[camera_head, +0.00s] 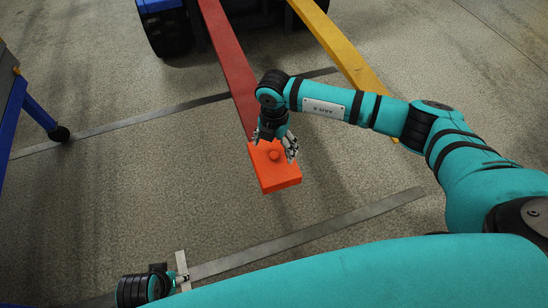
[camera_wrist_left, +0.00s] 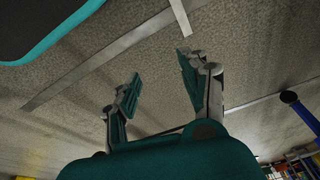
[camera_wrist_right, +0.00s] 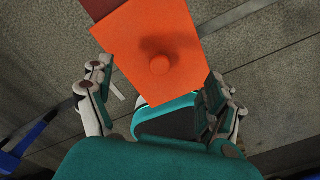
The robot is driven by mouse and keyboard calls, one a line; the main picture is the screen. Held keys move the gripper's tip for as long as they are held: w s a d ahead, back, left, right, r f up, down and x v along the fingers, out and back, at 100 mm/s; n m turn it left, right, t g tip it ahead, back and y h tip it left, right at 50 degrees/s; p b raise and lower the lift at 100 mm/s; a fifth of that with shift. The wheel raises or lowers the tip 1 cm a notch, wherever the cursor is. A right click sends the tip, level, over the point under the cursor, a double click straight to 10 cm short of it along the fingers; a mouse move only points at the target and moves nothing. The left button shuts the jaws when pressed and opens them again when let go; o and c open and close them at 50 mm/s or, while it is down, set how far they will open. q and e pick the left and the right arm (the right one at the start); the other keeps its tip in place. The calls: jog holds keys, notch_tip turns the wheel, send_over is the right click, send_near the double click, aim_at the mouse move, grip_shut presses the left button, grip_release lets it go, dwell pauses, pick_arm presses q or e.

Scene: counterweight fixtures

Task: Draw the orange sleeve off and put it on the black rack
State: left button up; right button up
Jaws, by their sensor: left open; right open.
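The orange sleeve (camera_head: 276,178) is a block with a round knob on its face, at the near end of a long red beam (camera_head: 228,62). It also shows large in the right wrist view (camera_wrist_right: 150,45). My right gripper (camera_head: 273,146) is open at the sleeve, its fingers to either side of the knob in the head view. I cannot tell whether they touch the sleeve. My left gripper (camera_head: 183,277) is open and empty, low at the left; its spread fingers show over bare floor in the left wrist view (camera_wrist_left: 158,68). I cannot make out a black rack.
A yellow beam (camera_head: 340,45) runs beside the red one, both from a wheeled blue and black base (camera_head: 165,25) at the top. A blue frame (camera_head: 35,110) on a caster stands at the left. Grey strips lie on the floor. The floor between is clear.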

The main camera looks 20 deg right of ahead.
aim_at(274, 155)
notch_tip(274, 155, down, 4)
jog(key=shift+f+b, duration=0.2)
jog(key=shift+b, duration=1.05)
jog(key=shift+f, duration=0.2)
pick_arm(q)
jog(key=w+v, duration=0.1)
jog(key=v, duration=0.9)
jog(key=shift+r+t, duration=0.2)
jog(key=shift+t, duration=0.1)
jog(key=shift+a, duration=0.1)
pick_arm(e)
jog(key=shift+c, duration=0.2)
